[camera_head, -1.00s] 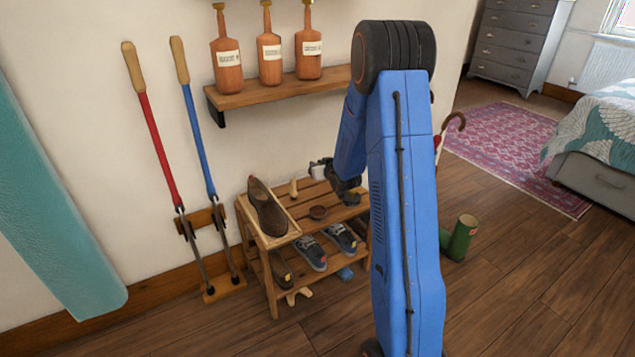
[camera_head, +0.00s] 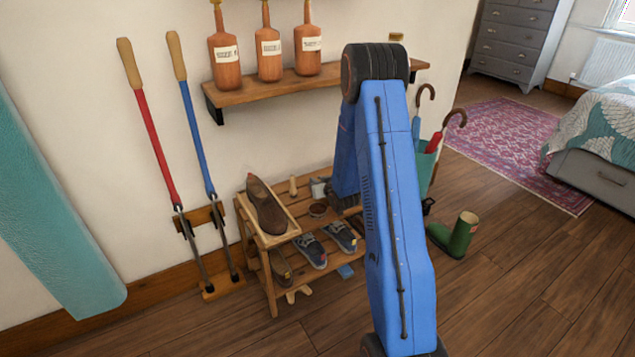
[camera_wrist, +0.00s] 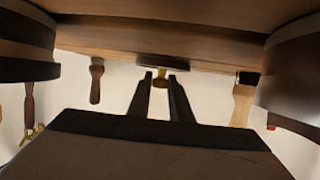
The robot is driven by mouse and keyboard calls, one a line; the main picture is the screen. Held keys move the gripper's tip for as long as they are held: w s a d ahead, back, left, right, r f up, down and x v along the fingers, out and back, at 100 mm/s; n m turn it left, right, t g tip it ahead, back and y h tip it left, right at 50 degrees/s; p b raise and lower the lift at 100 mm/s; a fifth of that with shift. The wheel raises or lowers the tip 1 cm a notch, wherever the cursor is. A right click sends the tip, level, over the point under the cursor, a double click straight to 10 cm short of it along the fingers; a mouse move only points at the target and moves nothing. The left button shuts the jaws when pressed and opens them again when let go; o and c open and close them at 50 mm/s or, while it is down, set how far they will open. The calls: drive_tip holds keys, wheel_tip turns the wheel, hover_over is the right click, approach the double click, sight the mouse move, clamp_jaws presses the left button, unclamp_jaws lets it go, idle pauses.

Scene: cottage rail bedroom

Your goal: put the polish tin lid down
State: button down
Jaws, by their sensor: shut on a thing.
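In the wrist view my gripper (camera_wrist: 163,74) shows two dark fingers close together, shut on a thin dark piece seen edge-on, which I take to be the polish tin lid (camera_wrist: 164,61). A small brass-coloured bit shows between the fingers. In the head view my arm hides most of the gripper, and I cannot make out the lid there. A small round dark polish tin (camera_head: 318,209) sits on the top of the wooden shoe rack (camera_head: 285,238), left of my wrist.
A wall shelf with bottles (camera_head: 269,48) hangs above. A green boot (camera_head: 455,236) and umbrella stand (camera_head: 427,165) are to the right.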

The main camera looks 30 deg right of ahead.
drive_tip(key=shift+f, duration=0.1)
drive_tip(key=c, duration=1.6)
unclamp_jaws()
drive_tip(key=shift+s, duration=0.25)
drive_tip(key=v, duration=1.1)
drive_tip(key=shift+s+r, duration=0.1)
drive_tip(key=shift+r, duration=0.15)
drive_tip(key=s+a+r+g, duration=0.2)
drive_tip(key=s+a+r, duration=0.3)
drive_tip(key=s+r, duration=0.25)
drive_tip(key=s+a+r+g, duration=0.3)
drive_tip(key=s+a+r, duration=0.3)
drive_tip(key=r, duration=0.3)
drive_tip(key=s+a+r+g, duration=0.1)
drive_tip(key=s+a+r, duration=0.1)
drive_tip(key=s, duration=0.7)
drive_tip(key=s+a+r+n+g+y, duration=0.1)
drive_tip(key=s+a, duration=0.3)
drive_tip(key=s, duration=0.5)
drive_tip(key=s+a+r+g, duration=0.2)
drive_tip(key=s+a+r, duration=0.2)
drive_tip(key=s, duration=0.6)
drive_tip(key=shift+s+y, duration=0.1)
drive_tip(key=shift+y, duration=0.3)
